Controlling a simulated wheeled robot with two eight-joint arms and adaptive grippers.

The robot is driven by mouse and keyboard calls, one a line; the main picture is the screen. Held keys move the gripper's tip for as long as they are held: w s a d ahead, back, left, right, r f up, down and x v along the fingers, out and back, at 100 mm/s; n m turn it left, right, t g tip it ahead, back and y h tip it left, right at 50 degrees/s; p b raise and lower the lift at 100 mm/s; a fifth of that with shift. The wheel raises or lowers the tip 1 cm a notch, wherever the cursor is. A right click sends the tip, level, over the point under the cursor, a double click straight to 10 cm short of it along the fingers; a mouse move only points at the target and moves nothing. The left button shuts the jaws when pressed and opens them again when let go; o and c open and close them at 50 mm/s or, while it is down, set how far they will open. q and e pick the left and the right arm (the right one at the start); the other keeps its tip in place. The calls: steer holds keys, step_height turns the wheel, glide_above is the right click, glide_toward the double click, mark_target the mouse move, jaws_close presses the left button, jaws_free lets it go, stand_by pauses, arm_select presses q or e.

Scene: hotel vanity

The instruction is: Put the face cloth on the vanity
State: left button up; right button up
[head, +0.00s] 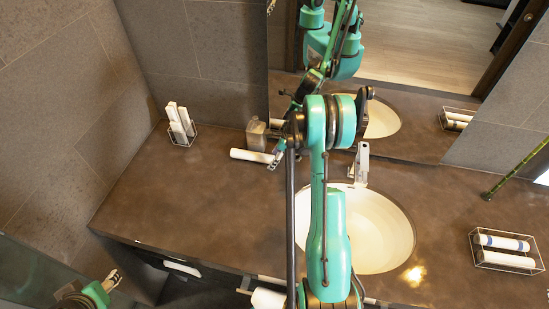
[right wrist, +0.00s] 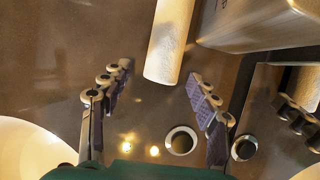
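A white rolled cloth (head: 250,156), which looks like the face cloth, lies on the brown vanity top (head: 165,205) near the back, below the mirror. My right arm reaches across the counter, and its gripper (head: 277,160) is at the right end of the roll. In the right wrist view the roll (right wrist: 168,45) lies ahead of my right gripper (right wrist: 158,82). The fingers are spread wide, one on each side of its near end, with gaps to both. My left gripper (head: 112,280) is low at the left, off the counter's front edge; its opening is too small to judge.
A metallic box (head: 256,135) stands just behind the roll. A basin (head: 375,235) with a faucet (head: 361,163) is to the right, partly behind my arm. Wire baskets with rolls stand at the back left (head: 180,128) and far right (head: 505,250). The left counter is clear.

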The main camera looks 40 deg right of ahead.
steer(key=shift+r, duration=0.1)
steer(key=shift+r, duration=0.25)
steer(key=p+v, duration=0.2)
steer(key=v, duration=0.9)
steer(key=a+r+n+h, duration=0.1)
steer(key=a+r+n, duration=0.6)
steer(key=a+r, duration=0.25)
steer(key=s+a+r+n+t+h, duration=0.1)
steer(key=s+a+r+n, duration=0.1)
steer(key=s+a+n, duration=0.6)
steer(key=s+a+r+n+t, duration=0.2)
steer(key=s+a+n, duration=0.6)
steer(key=a+n, duration=0.5)
steer(key=shift+s+a+r+t+h, duration=0.2)
steer(key=shift+a+r+t+h, duration=0.15)
steer(key=shift+r, duration=0.35)
